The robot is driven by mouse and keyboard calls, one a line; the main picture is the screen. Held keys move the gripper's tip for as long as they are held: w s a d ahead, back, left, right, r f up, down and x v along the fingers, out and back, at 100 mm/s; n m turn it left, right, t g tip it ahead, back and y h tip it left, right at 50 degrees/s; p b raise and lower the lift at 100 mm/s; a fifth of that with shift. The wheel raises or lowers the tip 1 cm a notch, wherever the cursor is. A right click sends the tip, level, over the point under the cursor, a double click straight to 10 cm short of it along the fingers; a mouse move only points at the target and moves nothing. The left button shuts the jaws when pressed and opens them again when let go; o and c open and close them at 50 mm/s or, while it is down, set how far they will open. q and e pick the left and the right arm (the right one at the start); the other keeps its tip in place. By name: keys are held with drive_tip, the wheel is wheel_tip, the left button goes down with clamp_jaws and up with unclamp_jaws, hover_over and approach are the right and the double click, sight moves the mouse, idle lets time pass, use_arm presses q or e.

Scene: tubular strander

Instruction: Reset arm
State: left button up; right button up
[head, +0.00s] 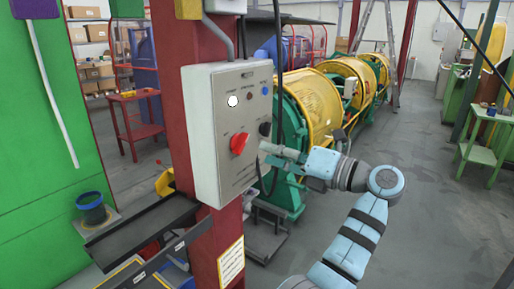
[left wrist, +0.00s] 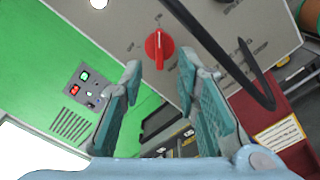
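A grey control box (head: 207,150) is fixed to a red column. Its front has a red rotary knob (head: 239,143), which also shows in the left wrist view (left wrist: 159,47). My left gripper (head: 272,153) is to the right of the box, in front of its panel. In the left wrist view my left gripper (left wrist: 160,75) has its two fingers spread, with nothing between them. The red knob appears just beyond the fingertips, apart from them. My right gripper is in neither view.
The red column (head: 230,245) stands behind the box. A yellow and green strander (head: 312,97) is behind my left arm. A black cable (left wrist: 225,60) crosses the left wrist view. A green table (head: 482,155) stands at right, with open floor before it.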

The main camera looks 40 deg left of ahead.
use_arm(q)
drive_tip(key=shift+d, duration=0.65)
drive_tip(key=shift+a, duration=0.1)
